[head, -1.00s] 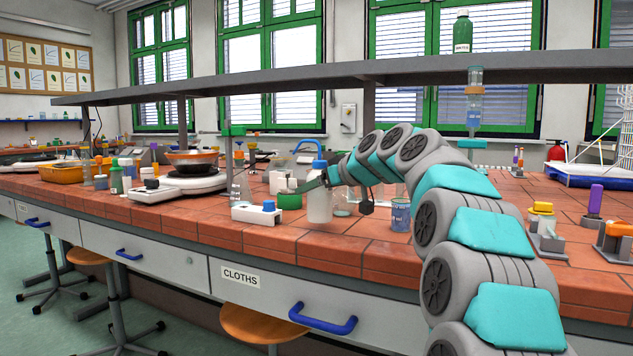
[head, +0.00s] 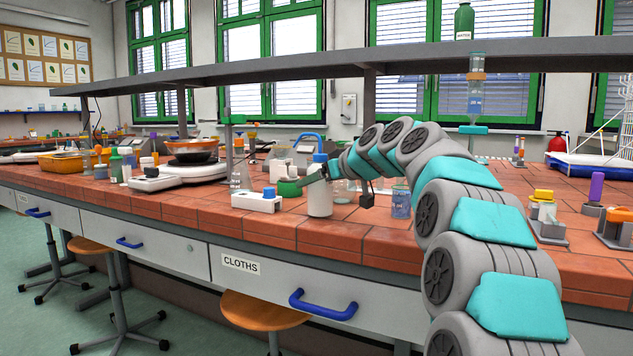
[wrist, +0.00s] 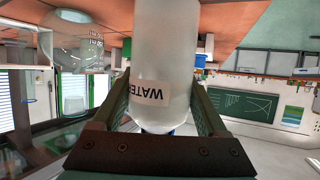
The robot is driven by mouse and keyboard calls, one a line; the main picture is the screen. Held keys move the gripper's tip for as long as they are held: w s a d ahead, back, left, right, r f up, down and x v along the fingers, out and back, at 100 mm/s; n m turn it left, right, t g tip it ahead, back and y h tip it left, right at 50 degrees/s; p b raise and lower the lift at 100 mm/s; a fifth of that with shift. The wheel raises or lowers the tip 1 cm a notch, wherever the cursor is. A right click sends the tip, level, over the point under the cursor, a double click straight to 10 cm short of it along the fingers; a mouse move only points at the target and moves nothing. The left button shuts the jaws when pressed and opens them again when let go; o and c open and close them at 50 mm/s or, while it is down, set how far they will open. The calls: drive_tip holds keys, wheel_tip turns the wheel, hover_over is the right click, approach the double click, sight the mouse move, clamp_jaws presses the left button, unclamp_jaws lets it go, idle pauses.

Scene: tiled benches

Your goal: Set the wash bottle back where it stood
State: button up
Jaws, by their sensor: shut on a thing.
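The wash bottle (head: 320,201) is a whitish bottle with a blue cap, near the front edge of the tiled bench (head: 390,240). My gripper (head: 327,174) is shut on its upper part, and the bottle is about upright. The wrist view shows the bottle (wrist: 165,50) between both fingers, upside down in the picture, with a "WATER" label. Tile lies beyond its base there. I cannot tell whether the base touches the bench.
A white block with a blue knob (head: 256,202) and a green vessel (head: 289,188) stand left of the bottle. A blue-marked beaker (head: 401,204) stands to the right. A grey shelf (head: 300,70) runs above the bench. Tiles in front of the beaker are clear.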

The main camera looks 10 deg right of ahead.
drive_tip(key=shift+f, duration=0.25)
drive_tip(key=o, duration=0.7)
